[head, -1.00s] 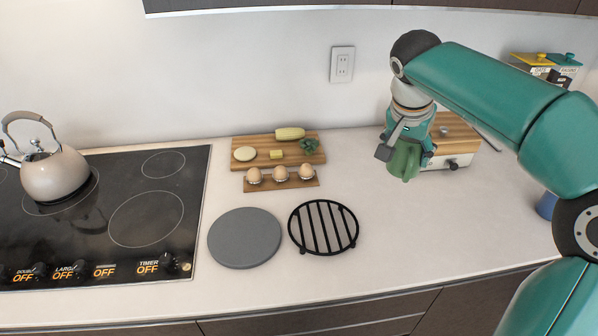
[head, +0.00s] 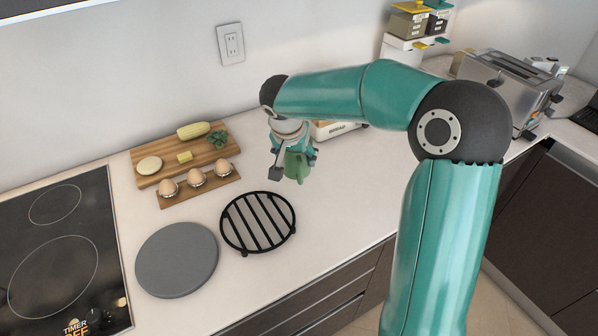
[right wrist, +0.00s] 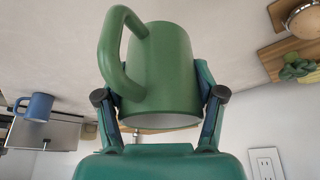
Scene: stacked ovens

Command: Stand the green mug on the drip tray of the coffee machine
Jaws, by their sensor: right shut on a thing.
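The green mug (head: 297,165) hangs in my right gripper (head: 291,155) above the counter, right of the black trivet in the head view. In the right wrist view the mug (right wrist: 165,70) fills the middle, with its handle to the left. The fingers of my right gripper (right wrist: 160,98) press on both sides of its body. A chrome appliance (head: 508,85) stands at the right end of the counter. I cannot tell if it is the coffee machine, and no drip tray is clearly seen. My left gripper is not in view.
A black trivet (head: 258,222) and a grey round plate (head: 177,258) lie on the counter, near egg holders and a cutting board (head: 150,182). A wood-topped box (head: 335,131) is partly behind my arm. A blue mug (right wrist: 38,107) shows in the right wrist view.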

